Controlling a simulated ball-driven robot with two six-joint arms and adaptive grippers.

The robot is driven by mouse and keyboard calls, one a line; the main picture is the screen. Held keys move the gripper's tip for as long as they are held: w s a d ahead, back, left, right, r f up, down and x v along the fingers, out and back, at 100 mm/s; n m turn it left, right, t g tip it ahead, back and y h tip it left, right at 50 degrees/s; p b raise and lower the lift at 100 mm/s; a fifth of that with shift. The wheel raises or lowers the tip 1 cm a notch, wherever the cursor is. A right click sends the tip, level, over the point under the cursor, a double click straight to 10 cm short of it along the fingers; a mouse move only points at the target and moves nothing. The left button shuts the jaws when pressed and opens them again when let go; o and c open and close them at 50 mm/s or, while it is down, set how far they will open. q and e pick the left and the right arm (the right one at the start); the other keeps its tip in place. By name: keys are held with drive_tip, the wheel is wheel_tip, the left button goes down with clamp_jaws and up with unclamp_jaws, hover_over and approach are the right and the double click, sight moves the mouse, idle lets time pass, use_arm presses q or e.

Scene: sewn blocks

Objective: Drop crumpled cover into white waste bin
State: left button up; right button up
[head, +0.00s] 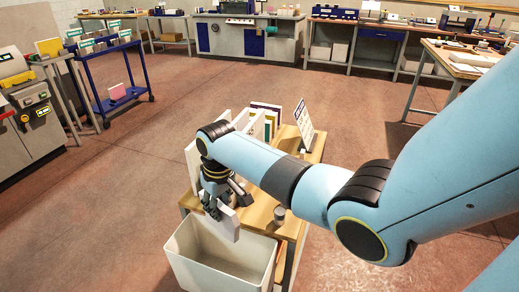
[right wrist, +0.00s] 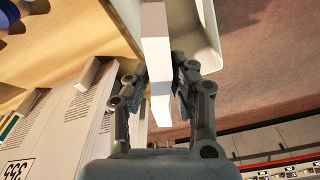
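My right gripper (head: 222,200) is at the bench edge, just above the back rim of the white waste bin (head: 190,262). Its fingers (right wrist: 160,78) press on both sides of a smooth white slab-like piece (right wrist: 157,45), which also shows in the head view (head: 229,224). It looks flat and box-like rather than crumpled; I see no other piece that looks like a crumpled cover. The bin's pale wall and rim (right wrist: 209,35) show beyond the piece in the right wrist view. The visible inside of the bin looks empty. My left gripper is out of view.
The wooden bench (head: 262,216) holds upright white blocks or books (head: 190,160), a printed sign (head: 304,122) and a small metal cylinder (head: 279,214). A blue cart (head: 112,80) stands back left. Open floor lies left of the bin.

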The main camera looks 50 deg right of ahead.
drive_tip(key=o, duration=0.4)
drive_tip(key=r, duration=0.3)
drive_tip(key=s+r, duration=0.1)
drive_tip(key=r, duration=0.7)
drive_tip(key=shift+s, duration=0.2)
drive_tip(key=shift+r, duration=0.5)
drive_tip(key=shift+s+f, duration=0.1)
drive_tip(key=shift+s, duration=0.05)
